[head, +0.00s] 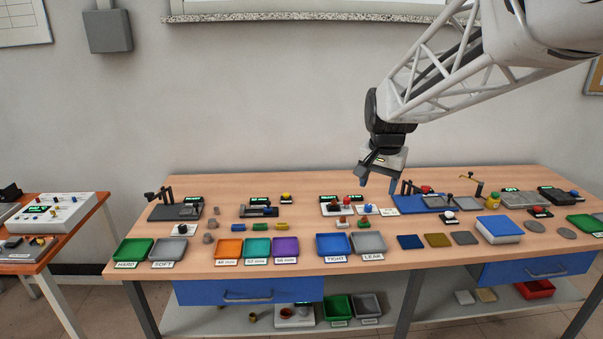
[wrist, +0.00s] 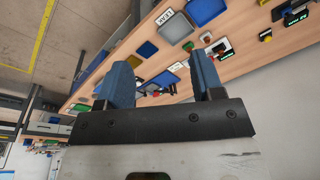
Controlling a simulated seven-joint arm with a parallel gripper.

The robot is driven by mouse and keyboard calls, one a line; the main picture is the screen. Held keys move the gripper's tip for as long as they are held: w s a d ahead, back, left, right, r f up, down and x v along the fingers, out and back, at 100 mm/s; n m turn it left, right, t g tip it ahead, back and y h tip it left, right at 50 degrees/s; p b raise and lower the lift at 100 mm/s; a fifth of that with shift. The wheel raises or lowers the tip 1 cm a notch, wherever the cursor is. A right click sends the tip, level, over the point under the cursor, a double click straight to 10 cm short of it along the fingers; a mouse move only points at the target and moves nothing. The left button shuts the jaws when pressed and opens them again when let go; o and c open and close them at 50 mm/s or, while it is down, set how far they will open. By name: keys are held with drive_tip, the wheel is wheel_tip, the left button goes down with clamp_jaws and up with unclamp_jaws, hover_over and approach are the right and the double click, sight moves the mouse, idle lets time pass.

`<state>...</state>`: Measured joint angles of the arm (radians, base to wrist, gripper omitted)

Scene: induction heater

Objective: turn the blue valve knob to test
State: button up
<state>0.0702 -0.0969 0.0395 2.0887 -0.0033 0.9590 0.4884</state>
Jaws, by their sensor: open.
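The blue valve knob seems to be the small blue knob (head: 368,207) on the leak-test station, beside a white plate with red parts, at the middle back of the table. Its pointer direction is too small to read. My gripper (head: 377,184) hangs above and slightly behind this station, apart from it, with its jaws open and empty. In the wrist view the two blue fingers (wrist: 163,65) stand wide apart, with the station partly between and behind them. I cannot make out the knob clearly there.
The blue TIGHT tray (head: 333,244) and grey LEAK tray (head: 369,242) lie in front of the station. A blue mat (head: 425,203) with black posts stands close to its right. A caliper-like device (head: 260,210) is to its left. The air around my gripper is clear.

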drive_tip(key=w+d+f+m, duration=0.1)
drive_tip(key=w+f, duration=0.1)
drive_tip(key=w, duration=0.4)
drive_tip(key=w+d+f+m, duration=0.1)
drive_tip(key=w+d, duration=0.1)
drive_tip(key=w, duration=0.4)
drive_tip(key=m+g, duration=0.2)
drive_tip(key=m, duration=0.6)
hover_over(369, 206)
wheel_tip(369, 206, down, 25)
drive_tip(key=shift+f, duration=0.15)
drive_tip(key=shift+w+f, duration=0.15)
drive_tip(key=shift+f, duration=3.6)
drive_tip(key=shift+c, duration=0.4)
